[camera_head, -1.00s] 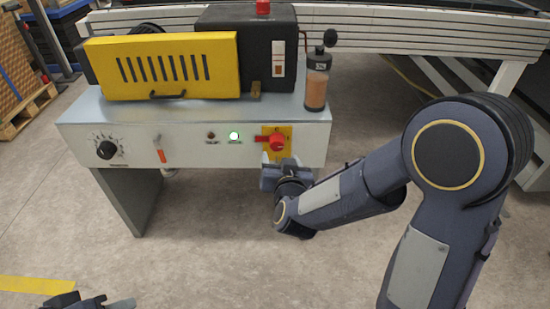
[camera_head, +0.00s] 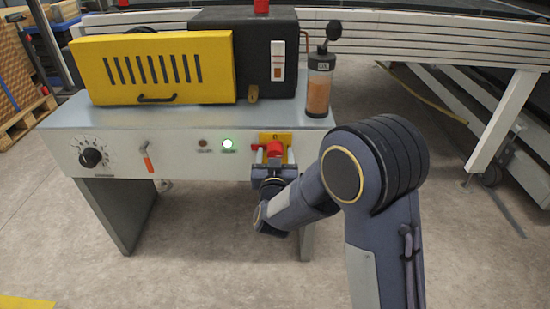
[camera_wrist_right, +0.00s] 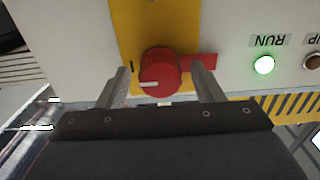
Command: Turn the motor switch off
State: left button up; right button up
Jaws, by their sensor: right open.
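The motor switch is a red round knob (camera_head: 274,148) on a yellow plate (camera_head: 288,138) at the right end of the machine's front panel. It also shows in the right wrist view (camera_wrist_right: 160,72), with a white mark on its face and a red tab beside it. My right gripper (camera_head: 272,157) is open, with one finger on each side of the knob. In the wrist view, gaps show between the fingers (camera_wrist_right: 160,86) and the knob. The green RUN light (camera_head: 228,144) is lit. My left gripper is out of view.
A dark indicator (camera_head: 203,143), an orange-tipped lever (camera_head: 148,158) and a black dial (camera_head: 92,157) sit left on the panel. A yellow guard (camera_head: 150,68) and an orange-filled bottle (camera_head: 319,88) stand above. Open floor lies in front.

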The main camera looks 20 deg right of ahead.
jog(key=shift+c, duration=0.4)
jog(key=c, duration=0.9)
jog(key=n+p, duration=0.3)
jog(key=shift+a+r, duration=0.1)
jog(key=shift+r, duration=0.1)
jog(key=n+p, duration=0.3)
jog(key=n, duration=0.3)
jog(key=shift+p, duration=0.4)
jog(key=n+p, duration=0.2)
jog(key=n, duration=0.2)
jog(key=shift+f+p, duration=0.1)
jog(key=shift+p, duration=0.25)
jog(key=shift+f+n+p, duration=0.1)
jog(key=shift+n+p, duration=0.85)
jog(key=shift+n, duration=1.55)
